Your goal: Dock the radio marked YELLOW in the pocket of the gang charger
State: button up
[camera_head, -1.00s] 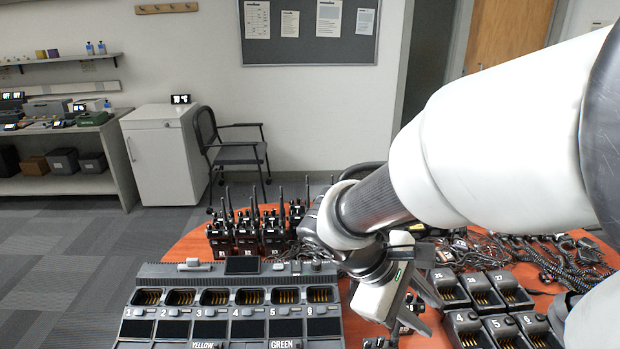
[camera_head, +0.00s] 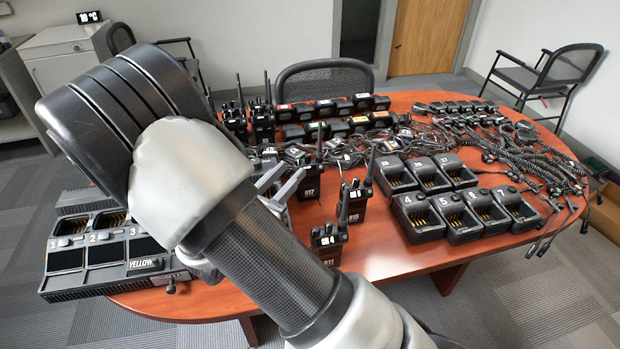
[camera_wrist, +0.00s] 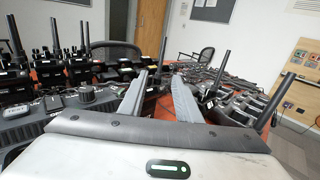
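The gang charger (camera_head: 105,284) lies at the table's left end in the head view. Pockets 1, 2 and 3 show, with a YELLOW label on its front edge; my arm hides the rest. Part of the charger shows at left in the wrist view (camera_wrist: 45,124). Three separate black radios stand upright: one (camera_head: 307,187) by my fingers, one (camera_head: 353,204) right of it, one (camera_head: 328,242) in front. I cannot read YELLOW on any radio. My gripper (camera_head: 279,186) is above the table, right of the charger.
More radios (camera_head: 262,122) stand at the back left. Single chargers numbered 4 to 7 (camera_head: 465,218) and others behind (camera_head: 427,175) fill the right middle. Coiled cords (camera_head: 520,150) cover the far right. Bare tabletop (camera_head: 385,255) lies at the front.

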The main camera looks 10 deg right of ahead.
jog(key=b, duration=0.1)
send_near(319, 144)
jog(key=x, duration=0.5)
jog(key=shift+w+d+r, duration=0.1)
jog(key=shift+w+r, duration=0.05)
jog(key=shift+w, duration=0.05)
jog(key=shift+f+b+x, duration=0.15)
jog(key=shift+b+x, duration=0.15)
jog(key=shift+x, duration=1)
jog(key=shift+f+b+x, duration=0.1)
jog(key=shift+b+x, duration=0.2)
jog(key=shift+x, duration=1.05)
grip_shut()
